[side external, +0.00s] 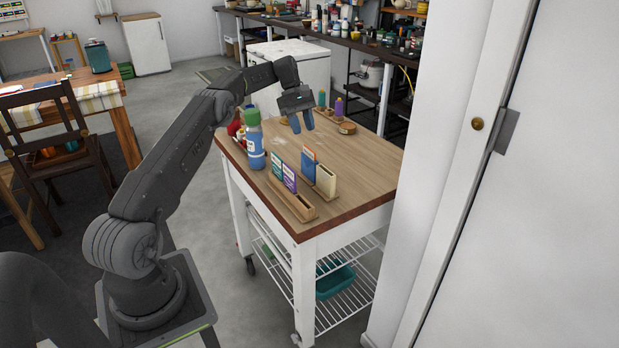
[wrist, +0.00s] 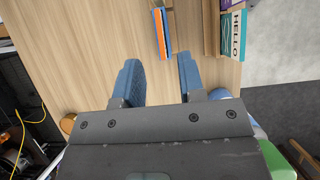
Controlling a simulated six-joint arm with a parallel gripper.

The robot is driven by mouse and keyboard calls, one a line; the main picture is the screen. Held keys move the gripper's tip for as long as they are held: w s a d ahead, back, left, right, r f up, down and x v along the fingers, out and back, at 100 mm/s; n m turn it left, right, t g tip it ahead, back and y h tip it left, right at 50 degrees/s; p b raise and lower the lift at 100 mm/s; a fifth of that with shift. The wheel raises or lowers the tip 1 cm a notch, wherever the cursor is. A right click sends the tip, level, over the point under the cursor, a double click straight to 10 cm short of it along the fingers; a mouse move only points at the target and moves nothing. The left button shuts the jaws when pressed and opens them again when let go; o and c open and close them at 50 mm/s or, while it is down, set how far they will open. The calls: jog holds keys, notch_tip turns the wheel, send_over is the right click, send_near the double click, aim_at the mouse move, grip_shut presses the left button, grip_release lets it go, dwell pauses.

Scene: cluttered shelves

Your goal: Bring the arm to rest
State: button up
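My gripper (side external: 302,122) hangs over the far part of the wooden-topped cart (side external: 358,172), its blue fingers pointing down. In the wrist view the two blue fingers of my gripper (wrist: 160,80) stand apart with bare wood between them, so it is open and empty. My arm reaches up from its base at the lower left and bends down over the cart. How far the fingertips are above the wood is hard to tell.
A blue bottle with a green cap (side external: 254,140) stands at the cart's left edge. Wooden holders with upright cards (side external: 290,178) are at the near side. A white door frame (side external: 440,170) rises right.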

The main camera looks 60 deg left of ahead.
jog(key=shift+a+r, duration=0.1)
jog(key=shift+r, duration=0.1)
jog(key=shift+d+r, duration=0.2)
jog(key=shift+r, duration=0.1)
jog(key=s+d+r+m+t+y, duration=0.1)
jog(key=s+d+r+m+y, duration=0.2)
jog(key=d+r, duration=0.6)
jog(key=s+d+r+m+y, duration=0.1)
jog(key=s+d+r+m, duration=0.2)
jog(key=d+r+m, duration=0.55)
jog(key=s+d+t+y, duration=0.1)
jog(key=s+d+t, duration=0.1)
jog(key=s+d, duration=0.95)
jog(key=s+d+f+m+t, duration=0.1)
jog(key=s+d+f+m, duration=0.1)
jog(key=s, duration=0.4)
jog(key=s+d+f+m+t+y, duration=0.1)
jog(key=s+d+f+m, duration=0.2)
jog(key=s, duration=0.3)
jog(key=shift+s+f+m+t, duration=0.3)
jog(key=shift+s+f+m, duration=0.05)
jog(key=shift+f+m, duration=0.4)
